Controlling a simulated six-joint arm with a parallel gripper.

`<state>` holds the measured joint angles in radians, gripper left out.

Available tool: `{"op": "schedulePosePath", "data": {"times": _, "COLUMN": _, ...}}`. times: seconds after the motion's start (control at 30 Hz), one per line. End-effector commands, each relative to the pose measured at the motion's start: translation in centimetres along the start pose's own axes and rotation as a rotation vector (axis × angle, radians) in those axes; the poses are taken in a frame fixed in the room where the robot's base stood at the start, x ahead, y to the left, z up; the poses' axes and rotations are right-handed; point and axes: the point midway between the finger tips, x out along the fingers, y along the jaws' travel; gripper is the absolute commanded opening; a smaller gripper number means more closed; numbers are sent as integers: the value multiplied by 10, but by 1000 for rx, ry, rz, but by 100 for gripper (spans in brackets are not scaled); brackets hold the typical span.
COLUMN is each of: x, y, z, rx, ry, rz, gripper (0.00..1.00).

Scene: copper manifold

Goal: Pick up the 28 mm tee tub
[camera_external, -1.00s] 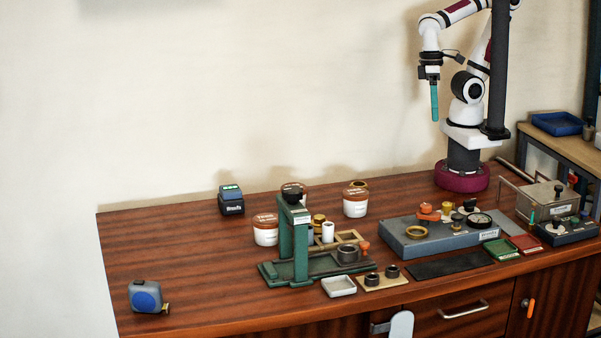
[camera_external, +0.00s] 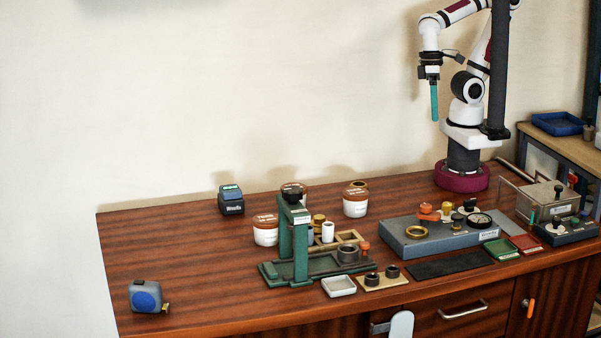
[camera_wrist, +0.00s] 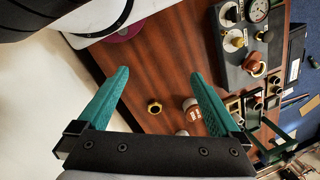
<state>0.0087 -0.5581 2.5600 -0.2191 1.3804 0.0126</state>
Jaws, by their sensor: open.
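Three white tubs with brown lids stand on the bench: one at the right (camera_external: 355,208), one at the left (camera_external: 265,236), and one mostly hidden behind the green press, its lid edge showing. Their label text is too small to read, so I cannot tell which is the 28 mm tee tub. In the wrist view one tub (camera_wrist: 191,107) shows beside the right finger, partly covered by it, and another lid (camera_wrist: 182,133) lies lower. My gripper (camera_external: 434,117) has teal fingers, hangs pointing down high above the bench, and is open and empty, also in the wrist view (camera_wrist: 160,75).
A green press (camera_external: 300,250) stands right among the tubs. A brass ring (camera_wrist: 154,107) lies near the right tub. A grey fixture block (camera_external: 400,240) with fittings is to the right. A tape measure (camera_external: 147,297) sits front left; the left bench is mostly clear.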

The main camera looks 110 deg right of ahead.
Motion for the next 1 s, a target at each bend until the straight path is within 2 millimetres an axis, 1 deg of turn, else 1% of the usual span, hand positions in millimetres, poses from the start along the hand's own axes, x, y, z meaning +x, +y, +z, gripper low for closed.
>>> {"op": "schedulePosePath", "data": {"times": 0.13, "x": -1, "y": 0, "z": -4, "rx": -30, "ry": -5, "rz": 21, "gripper": 100}}
{"op": "schedulePosePath", "data": {"times": 0.17, "x": -2, "y": 1, "z": -9, "rx": -72, "ry": -12, "rz": 50, "gripper": 100}}
{"op": "schedulePosePath", "data": {"times": 0.23, "x": -6, "y": 2, "z": -32, "rx": -242, "ry": -37, "rz": 166, "gripper": 100}}
{"op": "schedulePosePath", "data": {"times": 0.27, "x": -7, "y": 2, "z": -47, "rx": -349, "ry": -55, "rz": 237, "gripper": 100}}
{"op": "schedulePosePath", "data": {"times": 0.3, "x": -8, "y": -2, "z": -72, "rx": -510, "ry": -81, "rz": 343, "gripper": 100}}
{"op": "schedulePosePath", "data": {"times": 0.37, "x": -4, "y": -15, "z": -113, "rx": -770, "ry": -132, "rz": 513, "gripper": 100}}
{"op": "schedulePosePath", "data": {"times": 0.4, "x": 2, "y": -27, "z": -141, "rx": -941, "ry": -170, "rz": 627, "gripper": 100}}
{"op": "schedulePosePath", "data": {"times": 0.47, "x": 18, "y": -53, "z": -180, "rx": -1192, "ry": -234, "rz": 800, "gripper": 100}}
{"op": "schedulePosePath", "data": {"times": 0.5, "x": 31, "y": -73, "z": -204, "rx": -1353, "ry": -278, "rz": 917, "gripper": 100}}
{"op": "schedulePosePath", "data": {"times": 0.57, "x": 55, "y": -106, "z": -232, "rx": -1571, "ry": -348, "rz": 1087, "gripper": 100}}
{"op": "schedulePosePath", "data": {"times": 0.6, "x": 72, "y": -127, "z": -246, "rx": -1697, "ry": -395, "rz": 1194, "gripper": 100}}
{"op": "schedulePosePath", "data": {"times": 0.7, "x": 110, "y": -172, "z": -265, "rx": -1928, "ry": -490, "rz": 1419, "gripper": 100}}
{"op": "schedulePosePath", "data": {"times": 0.8, "x": 134, "y": -198, "z": -272, "rx": -2048, "ry": -549, "rz": 1556, "gripper": 100}}
{"op": "schedulePosePath", "data": {"times": 0.87, "x": 141, "y": -204, "z": -274, "rx": -2079, "ry": -565, "rz": 1596, "gripper": 100}}
{"op": "schedulePosePath", "data": {"times": 0.9, "x": 144, "y": -203, "z": -278, "rx": -2088, "ry": -573, "rz": 1608, "gripper": 100}}
{"op": "schedulePosePath", "data": {"times": 0.97, "x": 147, "y": -195, "z": -289, "rx": -2088, "ry": -577, "rz": 1611, "gripper": 100}}
{"op": "schedulePosePath", "data": {"times": 1.0, "x": 150, "y": -188, "z": -298, "rx": -2089, "ry": -577, "rz": 1609, "gripper": 100}}
